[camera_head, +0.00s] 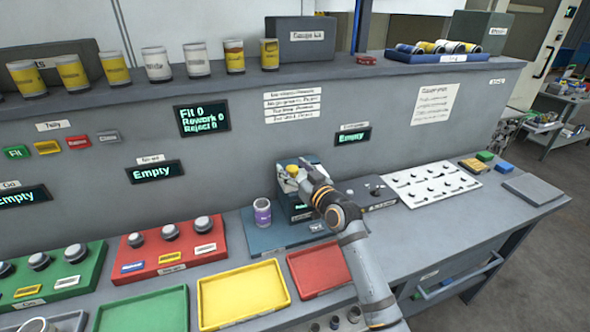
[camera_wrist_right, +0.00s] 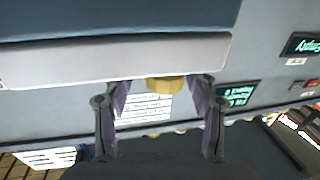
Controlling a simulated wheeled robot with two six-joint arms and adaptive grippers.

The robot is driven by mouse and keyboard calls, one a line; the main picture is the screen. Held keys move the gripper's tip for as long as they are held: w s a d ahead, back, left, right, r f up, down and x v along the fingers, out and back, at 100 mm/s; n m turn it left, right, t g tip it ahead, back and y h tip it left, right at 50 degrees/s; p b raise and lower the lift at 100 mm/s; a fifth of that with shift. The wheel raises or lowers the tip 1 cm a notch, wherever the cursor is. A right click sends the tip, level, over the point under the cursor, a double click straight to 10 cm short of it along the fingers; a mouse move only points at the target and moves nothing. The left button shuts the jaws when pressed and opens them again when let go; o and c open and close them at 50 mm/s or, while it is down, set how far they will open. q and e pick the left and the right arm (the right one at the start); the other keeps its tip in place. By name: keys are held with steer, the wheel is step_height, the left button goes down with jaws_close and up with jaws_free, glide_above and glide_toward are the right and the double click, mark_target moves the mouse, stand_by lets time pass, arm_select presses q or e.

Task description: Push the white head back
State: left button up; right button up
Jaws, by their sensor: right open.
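The white head (camera_wrist_right: 60,66) shows in the right wrist view as a wide pale bar close beyond my fingertips, with a dark blue surface (camera_wrist_right: 120,18) next to it. A yellow round part (camera_wrist_right: 166,84) sticks out from its edge, between my fingers. My left gripper is not in view.
A purple-banded can (camera_head: 262,212) stands on the blue mat left of the machine. A dark control box (camera_head: 368,190) is close on the right. Yellow (camera_head: 240,293) and red (camera_head: 320,270) trays lie in front. The raised back panel (camera_head: 240,160) stands behind.

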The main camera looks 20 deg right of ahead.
steer(key=v, duration=1.2)
steer(key=shift+d, duration=0.1)
